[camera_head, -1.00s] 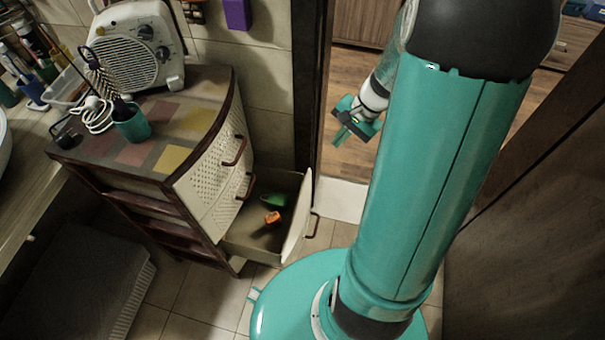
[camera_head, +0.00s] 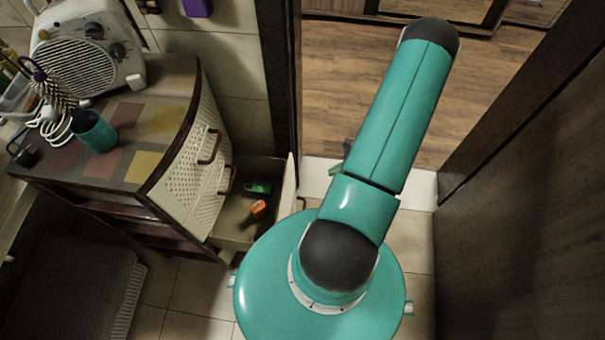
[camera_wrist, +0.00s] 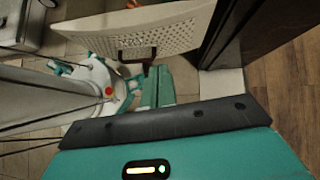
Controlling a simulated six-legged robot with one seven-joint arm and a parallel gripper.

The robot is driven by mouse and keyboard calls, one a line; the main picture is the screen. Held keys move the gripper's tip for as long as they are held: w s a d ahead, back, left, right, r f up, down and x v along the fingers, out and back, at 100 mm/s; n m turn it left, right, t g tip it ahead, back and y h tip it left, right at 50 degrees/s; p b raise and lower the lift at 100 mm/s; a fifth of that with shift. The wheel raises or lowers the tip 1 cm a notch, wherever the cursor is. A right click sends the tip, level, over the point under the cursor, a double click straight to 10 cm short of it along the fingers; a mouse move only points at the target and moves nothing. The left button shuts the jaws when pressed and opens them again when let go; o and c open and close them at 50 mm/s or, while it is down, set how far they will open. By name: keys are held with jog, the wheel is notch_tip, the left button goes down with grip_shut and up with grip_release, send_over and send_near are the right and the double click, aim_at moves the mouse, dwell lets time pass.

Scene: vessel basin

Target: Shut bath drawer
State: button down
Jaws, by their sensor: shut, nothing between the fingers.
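The bath drawer (camera_head: 288,192) is the low drawer of the cabinet (camera_head: 128,192) and stands pulled out in the head view. A green item (camera_head: 258,187) and an orange item (camera_head: 258,208) lie inside it. In the wrist view, its perforated pale front (camera_wrist: 180,36) and dark handle (camera_wrist: 137,53) are at the top. My gripper (camera_wrist: 157,72) is shut and empty, with its teal fingers just below and right of the handle in that picture. I cannot tell whether they touch. In the head view my arm hides most of the gripper.
A heater (camera_head: 85,48) and a teal cup (camera_head: 95,131) with a brush stand on the cabinet top. A dark door frame (camera_head: 279,75) rises behind the drawer. A dark panel (camera_head: 515,215) is on the right. Wooden floor (camera_head: 345,75) lies open beyond the doorway.

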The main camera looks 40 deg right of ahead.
jog(key=w+a+r+x, duration=0.1)
jog(key=r+x, duration=0.1)
jog(key=x, duration=1)
jog(key=shift+w+a+f, duration=0.15)
jog(key=shift+w+a, duration=0.15)
jog(key=shift+a, duration=0.2)
jog(key=shift+w, duration=0.1)
